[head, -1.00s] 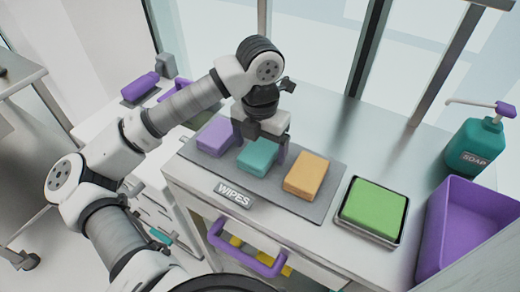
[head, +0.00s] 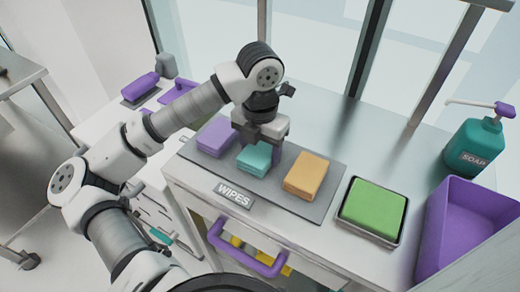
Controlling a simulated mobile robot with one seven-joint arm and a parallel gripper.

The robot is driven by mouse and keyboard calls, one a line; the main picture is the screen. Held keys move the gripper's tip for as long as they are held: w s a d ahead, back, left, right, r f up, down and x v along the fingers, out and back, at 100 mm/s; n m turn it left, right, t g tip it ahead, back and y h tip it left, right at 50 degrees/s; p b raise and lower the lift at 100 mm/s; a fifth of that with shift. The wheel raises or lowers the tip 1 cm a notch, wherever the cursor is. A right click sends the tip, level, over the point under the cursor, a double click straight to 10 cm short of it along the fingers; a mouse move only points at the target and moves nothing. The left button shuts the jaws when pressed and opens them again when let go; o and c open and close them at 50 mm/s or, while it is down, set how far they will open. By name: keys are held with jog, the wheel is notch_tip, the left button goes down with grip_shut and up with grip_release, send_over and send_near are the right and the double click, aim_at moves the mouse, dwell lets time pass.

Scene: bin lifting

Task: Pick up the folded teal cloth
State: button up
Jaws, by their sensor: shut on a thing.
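The folded teal cloth (head: 254,158) lies on the grey mat marked WIPES (head: 312,211), between a purple cloth and an orange cloth. My gripper (head: 262,146) reaches down over it from behind and is shut on it, with a finger visible at the cloth's right side. The gripper body hides the cloth's back part. I cannot tell whether the cloth is clear of the mat.
A folded purple cloth (head: 216,136) is close on the left and a folded orange cloth (head: 306,176) on the right. Further right are a green cloth (head: 375,205) in a tray, a purple bin (head: 440,215) and a teal soap bottle (head: 474,148).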

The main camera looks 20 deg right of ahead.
aim_at(260, 150)
notch_tip(260, 150, up, 20)
jog(key=b, duration=0.1)
jog(key=shift+b, duration=0.4)
